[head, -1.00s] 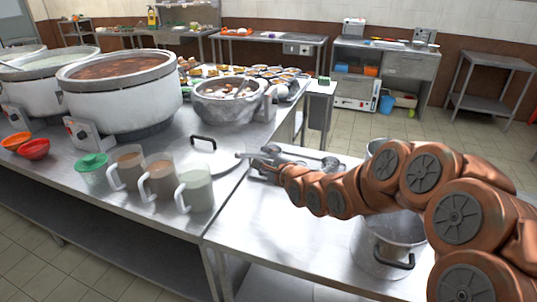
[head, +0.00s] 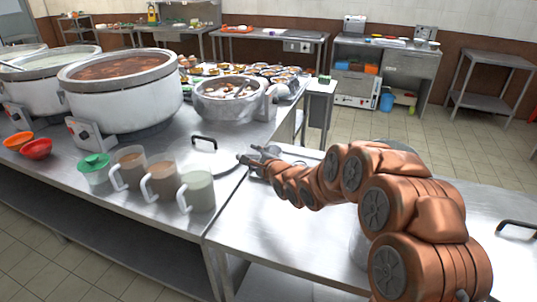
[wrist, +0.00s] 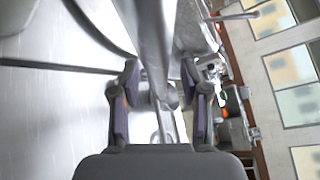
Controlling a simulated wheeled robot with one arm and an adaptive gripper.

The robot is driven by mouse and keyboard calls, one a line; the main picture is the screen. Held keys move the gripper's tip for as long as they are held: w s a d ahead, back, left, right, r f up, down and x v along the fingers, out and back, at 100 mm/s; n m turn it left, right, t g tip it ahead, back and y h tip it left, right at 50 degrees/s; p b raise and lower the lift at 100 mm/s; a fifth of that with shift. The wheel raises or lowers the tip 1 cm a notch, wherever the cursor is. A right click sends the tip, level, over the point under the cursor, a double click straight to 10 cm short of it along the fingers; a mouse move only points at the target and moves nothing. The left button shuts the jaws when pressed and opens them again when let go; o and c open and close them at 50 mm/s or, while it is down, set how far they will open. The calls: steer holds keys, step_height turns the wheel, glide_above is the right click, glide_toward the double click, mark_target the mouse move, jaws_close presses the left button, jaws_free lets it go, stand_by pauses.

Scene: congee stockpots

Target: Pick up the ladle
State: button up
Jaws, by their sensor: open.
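My gripper (head: 252,157) reaches low over the steel tables, close to the right side of a flat lid (head: 222,158). In the wrist view my gripper (wrist: 160,101) has its two dark fingers apart, one on each side of a long shiny metal piece (wrist: 153,45). This piece looks like a ladle handle, but I cannot tell for sure. Whether the fingers touch it is unclear. In the head view my gripper and arm hide that spot. Another handle (head: 12,66) leans in the far left pot, and a utensil (head: 242,88) stands in the smaller pot.
Large soup pots (head: 120,100) and a smaller pot (head: 228,105) stand on the left table. Several mugs (head: 198,192) stand at its front edge. A metal pot (head: 358,248) is mostly hidden behind my arm. The near table's front left (head: 270,235) is clear.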

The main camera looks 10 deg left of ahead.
steer(key=shift+a, duration=0.1)
steer(key=shift+f, duration=0.1)
jaws_close()
stand_by(0.3)
stand_by(0.4)
